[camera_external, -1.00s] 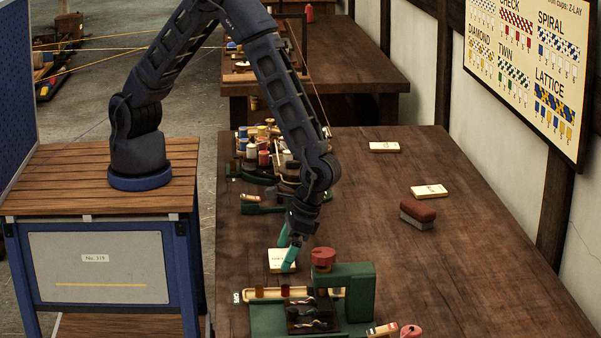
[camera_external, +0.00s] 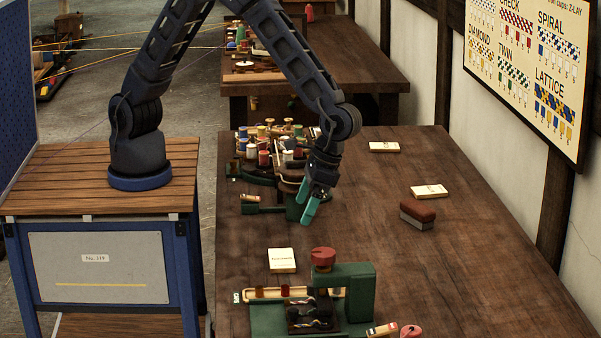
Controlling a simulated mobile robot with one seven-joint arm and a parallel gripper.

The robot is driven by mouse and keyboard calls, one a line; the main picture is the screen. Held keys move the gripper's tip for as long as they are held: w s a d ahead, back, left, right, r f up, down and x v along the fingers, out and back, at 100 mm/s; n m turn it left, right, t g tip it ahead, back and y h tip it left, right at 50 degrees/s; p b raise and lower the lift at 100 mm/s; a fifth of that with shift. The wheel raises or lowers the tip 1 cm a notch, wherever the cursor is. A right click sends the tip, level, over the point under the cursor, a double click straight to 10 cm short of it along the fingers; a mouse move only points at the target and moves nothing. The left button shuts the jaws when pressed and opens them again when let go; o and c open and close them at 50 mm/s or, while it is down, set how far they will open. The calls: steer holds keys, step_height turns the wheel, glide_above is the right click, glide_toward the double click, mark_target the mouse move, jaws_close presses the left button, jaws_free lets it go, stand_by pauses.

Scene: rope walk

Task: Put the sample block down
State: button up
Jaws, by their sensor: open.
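My gripper (camera_external: 309,208), with teal fingers, is open and empty above the table, right of the green round-headed stand. A dark block with braided cords on it (camera_external: 313,318) sits in the green bench device (camera_external: 350,290) at the front, below a red knob (camera_external: 323,256). A cream block with lettering (camera_external: 282,260) lies flat on the table just behind that device, apart from my gripper. Which of these is the sample block I cannot tell for sure; no label is readable.
A rack of bobbins (camera_external: 275,145) stands at the table's back left. Two cream labelled blocks (camera_external: 384,147) (camera_external: 429,191) and a brush with a reddish-brown top (camera_external: 417,214) lie to the right. The table's middle and right front (camera_external: 440,270) are clear.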

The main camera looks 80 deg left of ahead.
steer(key=s+a+r+t+h, duration=0.15)
steer(key=a+r+t, duration=0.25)
steer(key=a+r, duration=1.9)
steer(key=s+a+r+t, duration=0.2)
steer(key=s+a, duration=0.7)
steer(key=a, duration=0.2)
steer(key=s+a+r+t+y, duration=0.1)
steer(key=s+a+r+t, duration=0.1)
steer(key=s+a, duration=0.8)
steer(key=shift+s+a+t, duration=0.2)
steer(key=shift+a+t, duration=0.3)
steer(key=shift+a, duration=0.5)
steer(key=shift+y, duration=0.25)
